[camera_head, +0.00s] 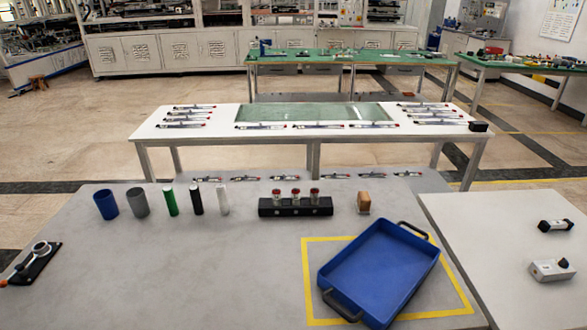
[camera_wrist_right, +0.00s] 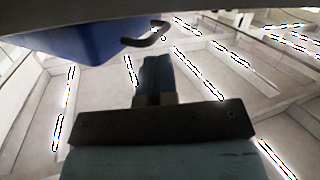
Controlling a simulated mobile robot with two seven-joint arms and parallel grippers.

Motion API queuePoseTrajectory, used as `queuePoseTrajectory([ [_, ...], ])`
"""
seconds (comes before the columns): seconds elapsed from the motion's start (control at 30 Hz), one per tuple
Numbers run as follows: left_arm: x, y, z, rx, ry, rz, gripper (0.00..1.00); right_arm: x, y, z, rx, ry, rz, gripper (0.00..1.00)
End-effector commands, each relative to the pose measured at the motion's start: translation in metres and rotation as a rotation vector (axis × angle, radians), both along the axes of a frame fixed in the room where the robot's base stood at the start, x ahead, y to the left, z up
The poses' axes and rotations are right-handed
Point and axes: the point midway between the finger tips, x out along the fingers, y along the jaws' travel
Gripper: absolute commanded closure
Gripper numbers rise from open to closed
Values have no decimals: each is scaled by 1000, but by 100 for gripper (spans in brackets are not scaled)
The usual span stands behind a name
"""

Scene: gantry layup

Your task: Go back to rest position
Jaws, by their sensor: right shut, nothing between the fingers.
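Neither of my arms shows in the head view. In the right wrist view my right gripper (camera_wrist_right: 156,65) is shut and empty, its two fingers together beyond a dark crossbar. In the right wrist view a blue body (camera_wrist_right: 75,42) with a dark handle (camera_wrist_right: 148,35), likely the tray, shows at the upper left, apart from the fingertips. My left gripper is not in view.
On the grey table (camera_head: 240,275) stand several cylinders (camera_head: 139,202), a black block with red-topped pieces (camera_head: 295,206), a wooden block (camera_head: 364,202) and a black tool stand (camera_head: 36,262). A white side table (camera_head: 480,230) adjoins at right. The table's front middle is clear.

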Motion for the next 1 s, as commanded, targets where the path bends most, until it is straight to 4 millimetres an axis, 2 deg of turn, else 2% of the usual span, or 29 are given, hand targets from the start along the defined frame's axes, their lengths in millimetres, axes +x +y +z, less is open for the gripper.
queuePoseTrajectory([
  [0.03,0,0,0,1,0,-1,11,-15,-13,-22,21,108,-44,100],
  [0.1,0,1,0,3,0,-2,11,-36,-28,-49,45,240,-91,100],
  [0.27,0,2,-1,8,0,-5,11,-89,-52,-97,103,514,-162,100],
  [0.3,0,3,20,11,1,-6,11,-86,-53,-74,100,503,-160,100],
  [0.63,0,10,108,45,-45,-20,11,-88,-57,8,64,466,-151,100],
  [0.8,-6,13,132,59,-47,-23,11,-90,-59,38,50,450,-148,100],
  [1.0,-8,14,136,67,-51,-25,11,-91,-60,45,44,442,-146,100],
])
